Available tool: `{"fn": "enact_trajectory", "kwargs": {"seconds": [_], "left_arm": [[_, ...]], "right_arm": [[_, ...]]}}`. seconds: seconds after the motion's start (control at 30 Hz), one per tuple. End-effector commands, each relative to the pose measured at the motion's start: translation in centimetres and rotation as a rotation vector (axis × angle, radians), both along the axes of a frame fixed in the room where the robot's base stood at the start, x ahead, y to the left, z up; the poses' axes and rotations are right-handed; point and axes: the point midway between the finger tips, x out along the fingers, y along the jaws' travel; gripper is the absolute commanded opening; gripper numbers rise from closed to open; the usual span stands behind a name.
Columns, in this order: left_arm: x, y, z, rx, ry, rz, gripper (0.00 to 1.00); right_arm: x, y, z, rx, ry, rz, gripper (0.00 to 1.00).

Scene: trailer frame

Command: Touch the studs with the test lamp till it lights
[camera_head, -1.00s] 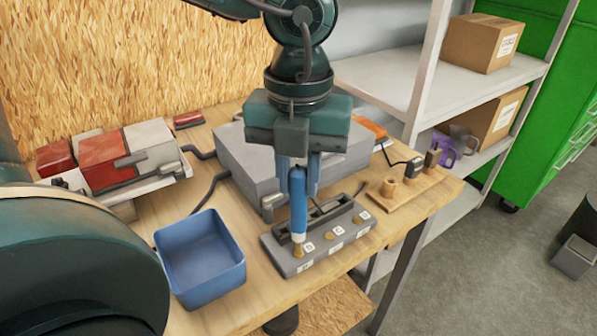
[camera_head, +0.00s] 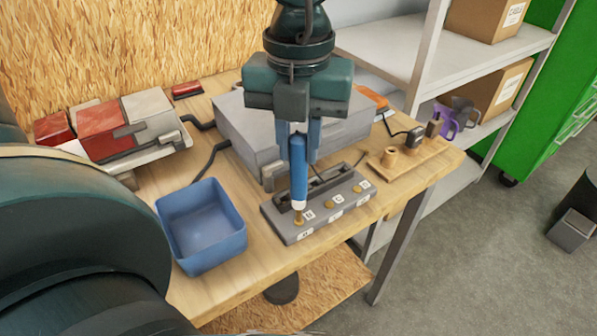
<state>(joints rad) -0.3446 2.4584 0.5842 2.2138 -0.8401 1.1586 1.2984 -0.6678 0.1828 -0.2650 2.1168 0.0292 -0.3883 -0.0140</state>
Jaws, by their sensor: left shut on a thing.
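My left gripper (camera_head: 299,140) points down over the bench and is shut on the test lamp (camera_head: 299,168), a blue pen-like tool with a white lower end, held nearly upright. Its tip is at the nearest brass stud (camera_head: 299,219) on the grey stud block (camera_head: 292,236); I cannot tell whether it touches or hovers just above. Two more brass studs, the middle one (camera_head: 328,204) and the far one (camera_head: 357,189), stand in line to the right, with white letter labels beside them. I see no clear glow on the lamp. My right gripper is not in view.
A blue open bin (camera_head: 205,262) stands left of the block on the wooden bench (camera_head: 240,294). A grey box (camera_head: 238,135) lies behind the gripper. A wooden holder (camera_head: 408,158) with pegs is to the right. Red and grey cases (camera_head: 95,132) sit back left.

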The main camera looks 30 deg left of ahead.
Motion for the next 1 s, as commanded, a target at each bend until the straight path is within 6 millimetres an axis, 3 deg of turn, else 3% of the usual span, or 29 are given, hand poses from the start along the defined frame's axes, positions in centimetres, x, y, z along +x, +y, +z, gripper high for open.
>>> {"fn": "enact_trajectory", "kwargs": {"seconds": [0.6, 1.0], "left_arm": [[0.0, 0.0, 4.7, 0.001, -0.002, 0.0, 0.12], [0.0, 0.0, 5.0, 0.0, 0.0, 0.001, 0.12]], "right_arm": [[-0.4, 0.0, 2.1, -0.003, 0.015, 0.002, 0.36], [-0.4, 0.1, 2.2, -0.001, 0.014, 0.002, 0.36]]}}
